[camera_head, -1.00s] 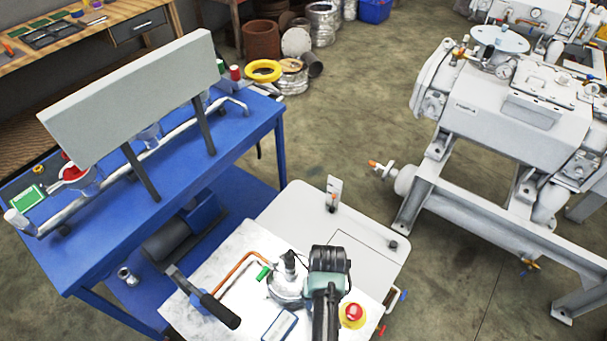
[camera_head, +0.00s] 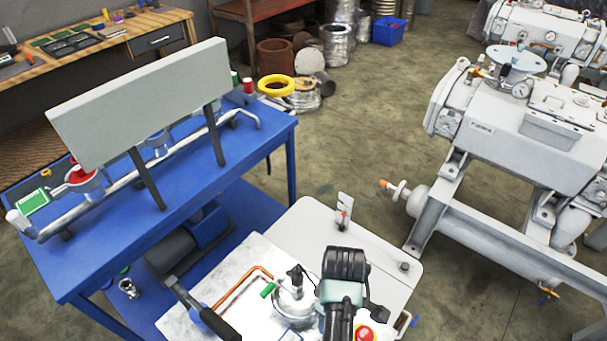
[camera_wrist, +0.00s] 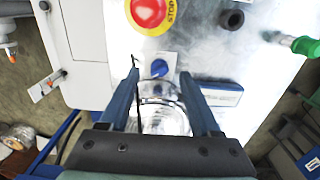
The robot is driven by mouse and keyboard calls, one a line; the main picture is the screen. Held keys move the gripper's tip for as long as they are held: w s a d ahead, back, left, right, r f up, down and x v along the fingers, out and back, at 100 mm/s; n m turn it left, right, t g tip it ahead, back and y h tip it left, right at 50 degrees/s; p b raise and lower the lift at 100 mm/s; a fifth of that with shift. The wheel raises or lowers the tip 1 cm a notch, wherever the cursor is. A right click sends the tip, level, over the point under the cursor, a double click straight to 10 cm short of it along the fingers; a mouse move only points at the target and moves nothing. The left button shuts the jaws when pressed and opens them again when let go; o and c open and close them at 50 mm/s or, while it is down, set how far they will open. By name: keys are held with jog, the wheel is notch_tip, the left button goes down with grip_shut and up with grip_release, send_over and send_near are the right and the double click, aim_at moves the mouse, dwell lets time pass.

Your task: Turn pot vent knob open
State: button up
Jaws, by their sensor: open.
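The shiny metal pot (camera_head: 292,303) stands on the pale worktop, with a dark fitting on its top and a green-handled part (camera_head: 268,290) beside it. In the wrist view, my gripper (camera_wrist: 160,76) is open, and its two blue-grey fingers stand apart with nothing held between them. A clear or shiny round body (camera_wrist: 165,115) shows between the fingers, lower down. A blue knob (camera_wrist: 159,68) on a pale plate shows between the fingertips. I cannot tell which part is the vent knob.
A red stop button on a yellow ring (camera_wrist: 149,10) is close beyond the fingertips. A green handle (camera_wrist: 305,46) is at the right. A black-handled lever (camera_head: 219,324) and a copper pipe (camera_head: 240,285) lie left of the pot. A blue bench (camera_head: 185,175) stands left.

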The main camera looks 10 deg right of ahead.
jog(key=w+r+m+t+h, duration=0.1)
jog(key=w+r+t, duration=0.3)
jog(key=r, duration=0.7)
jog(key=w+a+r+m+t+b, duration=0.1)
jog(key=w+r+t, duration=0.3)
jog(key=r, duration=0.6)
jog(key=w+a+r+m+t+h+b, duration=0.1)
jog(key=w+r+t, duration=0.3)
jog(key=w+r, duration=0.3)
jog(key=shift+w+a+r+m+h, duration=0.2)
jog(key=shift+w+r+m+h, duration=0.15)
jog(key=shift+r, duration=1.95)
